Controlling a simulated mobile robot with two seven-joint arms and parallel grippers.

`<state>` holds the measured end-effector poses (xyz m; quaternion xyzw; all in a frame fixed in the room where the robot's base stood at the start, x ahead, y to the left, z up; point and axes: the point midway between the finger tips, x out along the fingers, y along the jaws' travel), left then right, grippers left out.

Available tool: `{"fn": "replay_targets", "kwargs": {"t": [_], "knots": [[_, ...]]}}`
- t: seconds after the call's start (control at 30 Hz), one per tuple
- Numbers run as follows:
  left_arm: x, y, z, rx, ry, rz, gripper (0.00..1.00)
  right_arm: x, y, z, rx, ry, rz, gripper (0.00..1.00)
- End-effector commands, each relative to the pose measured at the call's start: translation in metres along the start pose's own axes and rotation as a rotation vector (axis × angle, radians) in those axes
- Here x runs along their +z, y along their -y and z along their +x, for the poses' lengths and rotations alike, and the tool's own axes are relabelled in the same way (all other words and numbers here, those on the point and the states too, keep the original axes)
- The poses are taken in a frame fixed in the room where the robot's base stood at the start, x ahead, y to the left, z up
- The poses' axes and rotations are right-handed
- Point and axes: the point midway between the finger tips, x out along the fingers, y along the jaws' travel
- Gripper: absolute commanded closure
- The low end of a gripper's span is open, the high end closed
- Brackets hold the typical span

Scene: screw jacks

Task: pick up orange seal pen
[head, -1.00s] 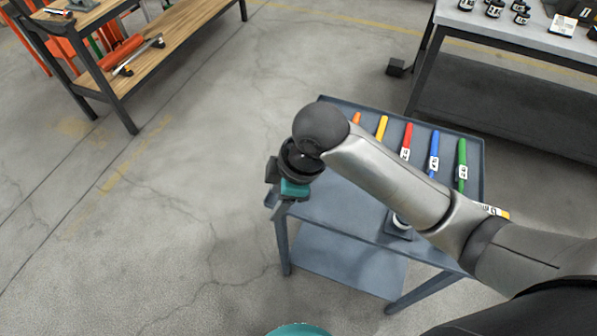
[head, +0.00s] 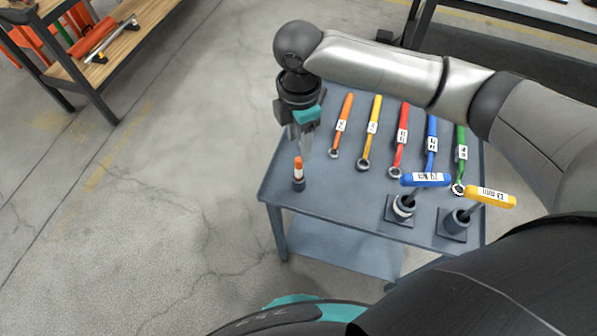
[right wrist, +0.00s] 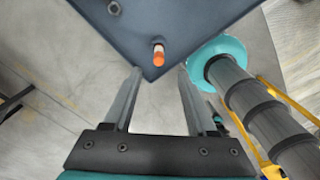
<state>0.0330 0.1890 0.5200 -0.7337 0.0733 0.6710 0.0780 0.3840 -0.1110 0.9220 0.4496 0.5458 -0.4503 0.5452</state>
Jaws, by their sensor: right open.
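The orange seal pen (head: 298,172) stands upright near the left front corner of the blue-grey cart top (head: 330,190), its orange upper part above a dark lower part. It also shows in the right wrist view (right wrist: 159,55), ahead of the fingertips and in line with the gap between them. My right gripper (head: 306,145) is open and empty, fingers pointing down, above the cart's left side and apart from the pen. Both fingers show spread in the right wrist view (right wrist: 159,70). My left gripper is not in view.
Several labelled wrenches, including an orange one (head: 342,125), lie along the cart's back. Two screw jacks stand at the front right, with a blue handle (head: 425,180) and a yellow handle (head: 490,197). A wooden bench (head: 130,50) is far left. Floor left of the cart is clear.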

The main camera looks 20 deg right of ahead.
Motion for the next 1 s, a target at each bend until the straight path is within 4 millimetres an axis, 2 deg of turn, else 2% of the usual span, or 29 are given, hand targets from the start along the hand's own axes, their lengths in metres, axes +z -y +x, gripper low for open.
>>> {"fn": "replay_targets", "kwargs": {"t": [0.03,0.1,0.43,0.7,0.97,1.0], "knots": [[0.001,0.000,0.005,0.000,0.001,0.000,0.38,0.000,0.001,0.013,-0.004,0.001,0.000,0.43],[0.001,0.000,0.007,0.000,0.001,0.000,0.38,0.000,0.000,0.023,-0.001,0.000,0.000,0.43],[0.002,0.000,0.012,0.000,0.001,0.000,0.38,0.000,0.000,0.045,0.000,0.001,0.001,0.43],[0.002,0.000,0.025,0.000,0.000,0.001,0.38,0.001,-0.001,0.084,-0.001,0.001,-0.001,0.43],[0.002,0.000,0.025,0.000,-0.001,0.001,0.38,0.001,-0.002,0.088,0.002,0.001,-0.001,0.43],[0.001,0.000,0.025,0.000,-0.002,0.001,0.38,0.001,-0.002,0.088,0.002,0.001,-0.001,0.46]]}}
